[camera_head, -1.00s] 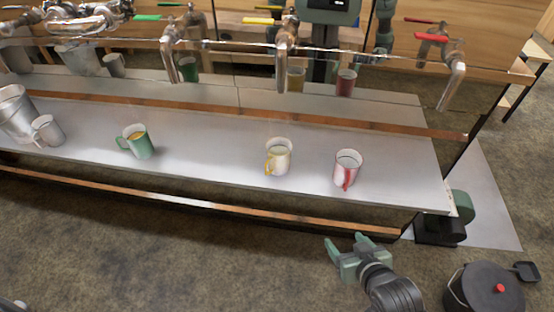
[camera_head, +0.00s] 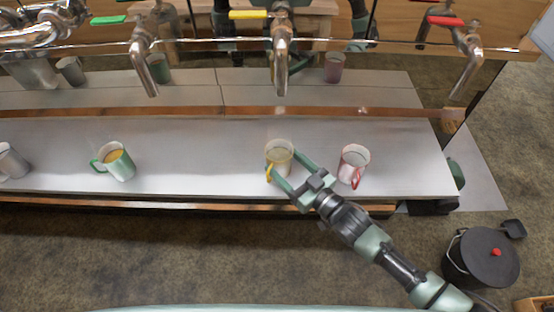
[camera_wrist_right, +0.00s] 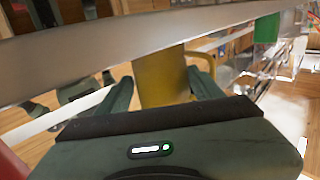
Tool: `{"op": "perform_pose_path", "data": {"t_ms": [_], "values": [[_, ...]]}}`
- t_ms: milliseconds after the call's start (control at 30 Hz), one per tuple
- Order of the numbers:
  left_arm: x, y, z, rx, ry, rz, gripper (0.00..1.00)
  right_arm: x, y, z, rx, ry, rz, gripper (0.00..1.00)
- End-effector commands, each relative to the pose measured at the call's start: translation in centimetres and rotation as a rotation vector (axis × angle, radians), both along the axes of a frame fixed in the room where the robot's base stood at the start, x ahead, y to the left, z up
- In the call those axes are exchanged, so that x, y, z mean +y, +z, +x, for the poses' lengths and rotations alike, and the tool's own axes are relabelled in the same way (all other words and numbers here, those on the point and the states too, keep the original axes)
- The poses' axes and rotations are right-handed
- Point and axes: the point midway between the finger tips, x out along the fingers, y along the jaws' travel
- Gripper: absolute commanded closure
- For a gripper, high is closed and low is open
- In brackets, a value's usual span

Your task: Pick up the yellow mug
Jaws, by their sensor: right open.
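The yellow mug (camera_head: 279,152) stands upright on the metal shelf, pale with a yellow handle at its lower left. It also shows as a yellow body in the right wrist view (camera_wrist_right: 160,72). My right gripper (camera_head: 284,164) is open, with its fingers at the near side of the mug, one toward each side. In the wrist view the mug stands between the two fingers. Whether either finger touches it cannot be told. My left gripper is not in view.
A white mug with a red handle (camera_head: 352,165) stands close to the right of my gripper. A green mug with amber content (camera_head: 115,161) and a grey mug (camera_head: 11,160) stand left. Taps, including a yellow-handled one (camera_head: 281,50), hang above. A black pot (camera_head: 482,262) is at lower right.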

Motion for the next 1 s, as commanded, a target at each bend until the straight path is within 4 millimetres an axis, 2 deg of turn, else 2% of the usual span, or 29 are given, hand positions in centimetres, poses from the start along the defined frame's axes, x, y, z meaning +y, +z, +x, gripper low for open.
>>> {"op": "perform_pose_path", "data": {"t_ms": [67, 167, 333, 500, 600, 833, 1000], "values": [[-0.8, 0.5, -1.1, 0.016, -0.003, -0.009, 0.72, 0.9, 0.5, 0.8, -0.001, 0.001, 0.001, 0.34], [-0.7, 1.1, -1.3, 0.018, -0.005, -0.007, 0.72, 2.0, 0.8, 2.0, -0.001, 0.001, 0.001, 0.34], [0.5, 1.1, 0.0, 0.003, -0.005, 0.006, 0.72, 3.2, 0.4, 3.3, 0.000, 0.001, 0.000, 0.34], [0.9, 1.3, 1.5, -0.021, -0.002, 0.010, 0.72, 3.4, 0.4, 3.5, 0.000, 0.001, 0.000, 0.34], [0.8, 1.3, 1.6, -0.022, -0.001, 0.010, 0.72, 3.4, 0.4, 3.5, 0.000, 0.001, 0.000, 0.34], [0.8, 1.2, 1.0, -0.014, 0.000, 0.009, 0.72, 3.4, 0.4, 3.5, 0.000, 0.001, 0.000, 0.98], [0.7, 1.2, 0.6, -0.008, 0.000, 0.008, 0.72, 3.4, 0.6, 3.5, -0.003, 0.001, 0.003, 1.00]]}}
